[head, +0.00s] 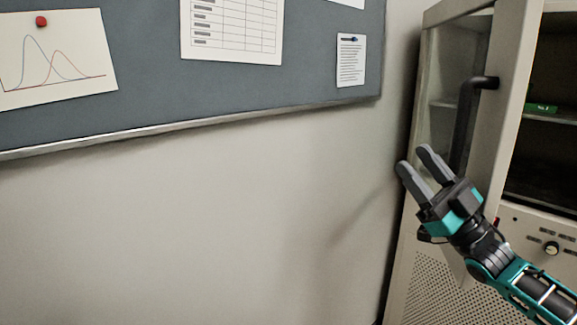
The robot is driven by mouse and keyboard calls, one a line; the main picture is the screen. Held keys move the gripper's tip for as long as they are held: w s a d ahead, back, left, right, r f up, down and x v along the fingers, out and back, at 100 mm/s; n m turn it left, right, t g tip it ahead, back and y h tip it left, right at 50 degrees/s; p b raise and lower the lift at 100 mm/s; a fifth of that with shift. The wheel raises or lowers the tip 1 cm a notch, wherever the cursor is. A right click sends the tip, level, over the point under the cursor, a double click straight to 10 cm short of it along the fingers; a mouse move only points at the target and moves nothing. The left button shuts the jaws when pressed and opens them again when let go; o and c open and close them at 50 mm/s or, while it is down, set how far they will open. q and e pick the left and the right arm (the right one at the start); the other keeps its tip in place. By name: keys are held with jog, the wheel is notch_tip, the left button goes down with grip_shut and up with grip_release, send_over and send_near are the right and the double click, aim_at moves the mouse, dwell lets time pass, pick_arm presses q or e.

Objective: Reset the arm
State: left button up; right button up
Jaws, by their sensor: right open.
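My right gripper (411,157) shows at the right of the head view, with its arm coming in from the lower right. Its two grey fingers point up and to the left and stand apart, with nothing between them. The gripper is in front of the cabinet's left edge, below and left of the dark door handle (466,115). Whether it touches the door cannot be told, but no grasp on the handle shows. My left gripper is not in view.
A beige cabinet (431,270) stands at the right, its glass door (510,95) swung open. Inside is a shelf (553,117) with a small green item (541,107). A grey board (150,75) with pinned papers hangs on the wall. The space before the wall at left is clear.

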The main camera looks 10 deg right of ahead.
notch_tip(320, 180, down, 23)
jog(key=s+a+m+g+h, duration=0.2)
jog(key=m+g+h, duration=0.2)
jog(key=h, duration=0.6)
jog(key=s+d+f+g+h, duration=0.3)
jog(key=s+f+g+h, duration=0.35)
jog(key=s+f, duration=1.15)
jog(key=a+f+m, duration=0.2)
jog(key=a+m, duration=0.2)
jog(key=a, duration=0.4)
jog(key=a+f+m+t, duration=0.1)
jog(key=a+m, duration=0.3)
jog(key=a, duration=0.4)
jog(key=shift+w+a+f+m, duration=0.25)
jog(key=shift+w+f+m, duration=0.05)
jog(key=shift+w+f, duration=0.1)
